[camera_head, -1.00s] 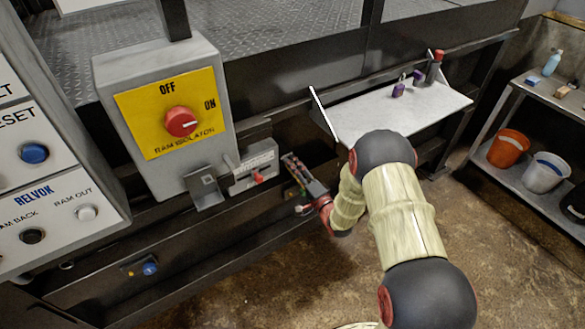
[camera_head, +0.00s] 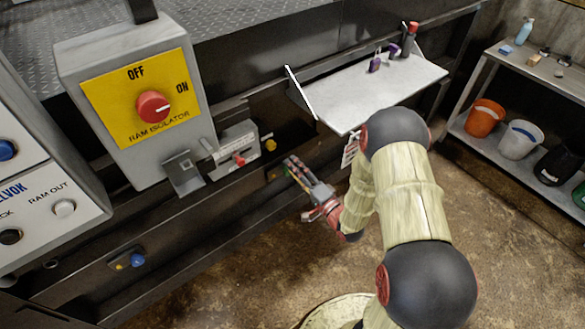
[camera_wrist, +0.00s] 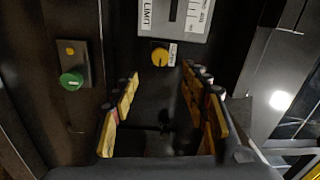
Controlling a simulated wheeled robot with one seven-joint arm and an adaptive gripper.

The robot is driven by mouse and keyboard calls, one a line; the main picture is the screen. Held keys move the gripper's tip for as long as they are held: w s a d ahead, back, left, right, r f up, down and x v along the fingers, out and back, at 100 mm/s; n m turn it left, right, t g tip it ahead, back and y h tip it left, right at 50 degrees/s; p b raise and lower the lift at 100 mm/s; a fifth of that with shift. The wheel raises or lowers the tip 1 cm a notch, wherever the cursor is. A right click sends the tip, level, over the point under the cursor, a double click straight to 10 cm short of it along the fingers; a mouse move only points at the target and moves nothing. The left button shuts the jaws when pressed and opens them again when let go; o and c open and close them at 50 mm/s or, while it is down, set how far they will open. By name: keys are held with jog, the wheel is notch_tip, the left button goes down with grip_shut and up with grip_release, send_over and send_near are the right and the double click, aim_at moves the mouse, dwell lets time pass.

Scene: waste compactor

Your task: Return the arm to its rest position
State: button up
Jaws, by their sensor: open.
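My gripper (camera_head: 300,177) is at the end of my bent arm, in front of the dark machine face, to the right of the small grey unit with a red switch (camera_head: 238,157). In the wrist view my gripper (camera_wrist: 165,112) shows its two yellow-padded fingers spread apart with nothing between them. A yellow knob (camera_wrist: 160,56) lies beyond the fingertips. It shows in the head view as a yellow knob (camera_head: 270,145) just up and left of my gripper. I see no contact between the fingers and the machine.
The ram isolator box (camera_head: 148,106) stands at the left. A white shelf (camera_head: 370,97) holding padlocks juts out above my gripper. A rack (camera_head: 520,85) with buckets is at the right. A green button (camera_wrist: 72,81) is left in the wrist view. Floor around my arm is clear.

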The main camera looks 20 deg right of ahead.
dwell(0.3)
jog(key=s+d+f+n+g+h, duration=0.2)
jog(key=f+g, duration=0.1)
jog(key=f, duration=0.4)
jog(key=s+d+f+n+g+h, duration=0.1)
jog(key=s+f+n+g, duration=0.15)
jog(key=f, duration=0.45)
jog(key=s+d+n+g+h, duration=0.3)
jog(key=s+d+g, duration=0.3)
jog(key=s+a+r+n+g, duration=0.2)
jog(key=s+r, duration=0.5)
jog(key=r, duration=0.4)
jog(key=s+a+r+n+g, duration=0.25)
jog(key=s+r, duration=0.45)
jog(key=r, duration=0.4)
jog(key=s+a+r+t, duration=0.2)
jog(key=a+r, duration=0.2)
jog(key=r, duration=0.4)
jog(key=s+a+r+t, duration=0.2)
jog(key=s+a+r, duration=0.1)
jog(key=r, duration=0.6)
jog(key=shift+a+r+n, duration=0.2)
jog(key=shift+a+n, duration=0.2)
jog(key=shift+a, duration=0.1)
